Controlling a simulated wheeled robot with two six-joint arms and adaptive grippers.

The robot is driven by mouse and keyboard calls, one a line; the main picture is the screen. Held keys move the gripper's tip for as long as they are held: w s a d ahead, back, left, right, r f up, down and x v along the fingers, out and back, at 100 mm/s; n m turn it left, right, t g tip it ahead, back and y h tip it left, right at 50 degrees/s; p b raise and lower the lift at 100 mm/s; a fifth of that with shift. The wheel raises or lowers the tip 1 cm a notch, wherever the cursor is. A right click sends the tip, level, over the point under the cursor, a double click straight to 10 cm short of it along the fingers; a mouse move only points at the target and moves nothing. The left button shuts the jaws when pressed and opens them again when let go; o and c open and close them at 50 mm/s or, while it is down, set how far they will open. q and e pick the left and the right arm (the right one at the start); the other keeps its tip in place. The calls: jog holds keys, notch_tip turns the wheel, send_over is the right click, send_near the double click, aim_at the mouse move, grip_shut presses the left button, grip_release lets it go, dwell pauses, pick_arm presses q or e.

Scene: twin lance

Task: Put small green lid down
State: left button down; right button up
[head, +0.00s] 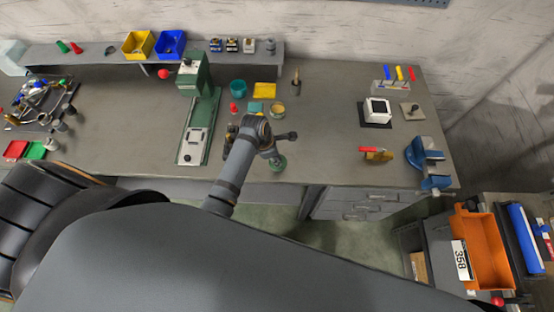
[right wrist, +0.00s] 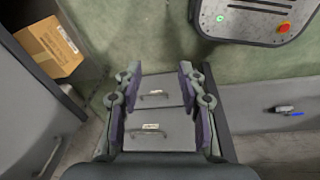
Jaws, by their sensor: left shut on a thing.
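The small green lid (head: 279,164) is at the tip of my left gripper (head: 272,156), near the front edge of the grey workbench (head: 330,150). My left gripper points down and is shut on the lid. Whether the lid touches the bench top is hard to tell. My right gripper (right wrist: 158,75) shows only in the right wrist view, with its two fingers wide apart and nothing between them. Drawer fronts (right wrist: 160,130) lie beyond its fingers.
A yellowish round tin (head: 277,110), a teal cup (head: 237,88) and a yellow pad (head: 265,90) stand behind my left gripper. A green press (head: 196,125) is to its left. A red-handled tool (head: 377,154) and blue vise (head: 428,160) are to its right. Bench between is clear.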

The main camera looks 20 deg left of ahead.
pick_arm(q)
jog(key=shift+w+f, duration=0.15)
jog(key=shift+f, duration=0.05)
jog(key=shift+p+x, duration=0.3)
jog(key=shift+x, duration=0.95)
jog(key=shift+a+f, duration=0.25)
jog(key=shift+f, duration=0.2)
pick_arm(e)
jog(key=shift+s+a+r, duration=0.2)
jog(key=shift+s+a, duration=0.3)
jog(key=shift+a, duration=0.1)
pick_arm(q)
jog(key=c, duration=1.2)
grip_release()
jog(key=shift+f, duration=0.1)
jog(key=shift+o, duration=0.2)
pick_arm(e)
jog(key=shift+w+d, duration=0.1)
jog(key=shift+d, duration=0.3)
